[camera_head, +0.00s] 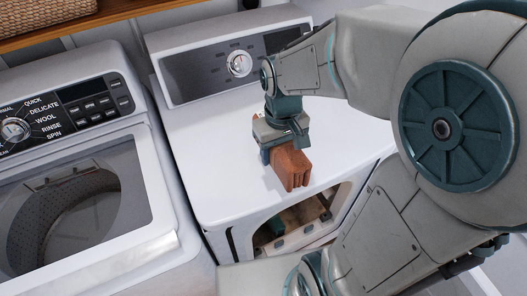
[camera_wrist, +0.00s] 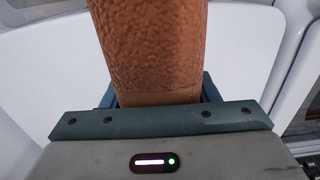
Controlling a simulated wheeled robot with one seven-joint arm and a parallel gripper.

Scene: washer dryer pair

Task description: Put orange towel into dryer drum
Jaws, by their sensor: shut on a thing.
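The folded orange towel (camera_head: 291,167) is brownish orange and hangs out beyond my gripper (camera_head: 275,147) in the head view. My gripper is shut on it, above the dryer's white top near its front edge. In the wrist view the towel (camera_wrist: 150,45) fills the middle and hides the fingertips. The dryer (camera_head: 210,150) is the right machine. Its front opening (camera_head: 300,222) is below the towel, and part of the drum inside shows. My arm covers the right side of the dryer. I cannot tell whether the towel touches the dryer top.
The washer (camera_head: 165,215) stands at the left with a see-through lid (camera_head: 75,215). The dryer's control panel (camera_head: 205,75) rises behind its top. A wooden shelf (camera_head: 110,12) with a wicker basket (camera_head: 45,12) is at upper left. The dryer top left of my gripper is clear.

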